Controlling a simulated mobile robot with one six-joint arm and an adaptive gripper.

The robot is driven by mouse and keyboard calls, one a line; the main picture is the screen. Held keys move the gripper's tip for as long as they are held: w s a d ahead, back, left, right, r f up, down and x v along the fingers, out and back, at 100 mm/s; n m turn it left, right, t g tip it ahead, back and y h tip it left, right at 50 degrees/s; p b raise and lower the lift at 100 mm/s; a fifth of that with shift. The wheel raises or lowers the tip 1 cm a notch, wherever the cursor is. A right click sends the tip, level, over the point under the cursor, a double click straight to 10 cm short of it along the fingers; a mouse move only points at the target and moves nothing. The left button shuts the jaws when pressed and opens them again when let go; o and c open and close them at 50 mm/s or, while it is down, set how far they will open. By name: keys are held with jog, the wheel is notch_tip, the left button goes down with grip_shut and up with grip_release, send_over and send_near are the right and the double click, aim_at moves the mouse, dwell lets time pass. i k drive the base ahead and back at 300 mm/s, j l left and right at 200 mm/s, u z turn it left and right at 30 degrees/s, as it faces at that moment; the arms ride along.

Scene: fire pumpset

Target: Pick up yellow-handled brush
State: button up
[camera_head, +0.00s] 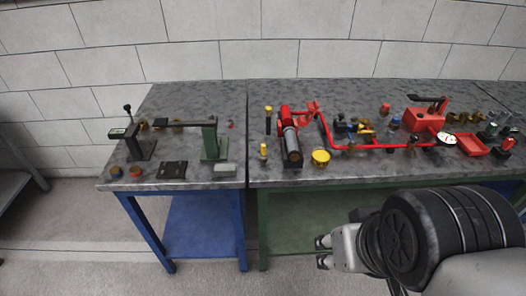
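I cannot tell for sure which thing is the yellow-handled brush. One slim dark item with a yellow top (268,119) stands near the back of the right-hand bench, left of the red pump. A smaller item with a yellow upper part (263,152) stands nearer the front edge, left of the pump's dark base. Both are small, and no bristles can be made out. My gripper (322,251) is in front of the bench, below its top and to the right of both items. Its two fingertips are apart with nothing between them.
A red pump (287,120), a yellow cup (320,157) and red pipework (375,145) crowd the right-hand bench (420,170). The left bench (195,100) holds a green stand (209,138) and a black stand. A narrow gap separates the benches. The floor before the left bench is clear.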

aim_at(263, 155)
jog(key=i+j+z, duration=0.15)
jog(key=j, duration=0.2)
jog(key=i+j+z, duration=0.15)
jog(key=j, duration=0.2)
jog(key=i+j+z, duration=0.15)
jog(key=j, duration=0.25)
jog(key=i+j+z, duration=0.15)
jog(key=j, duration=0.25)
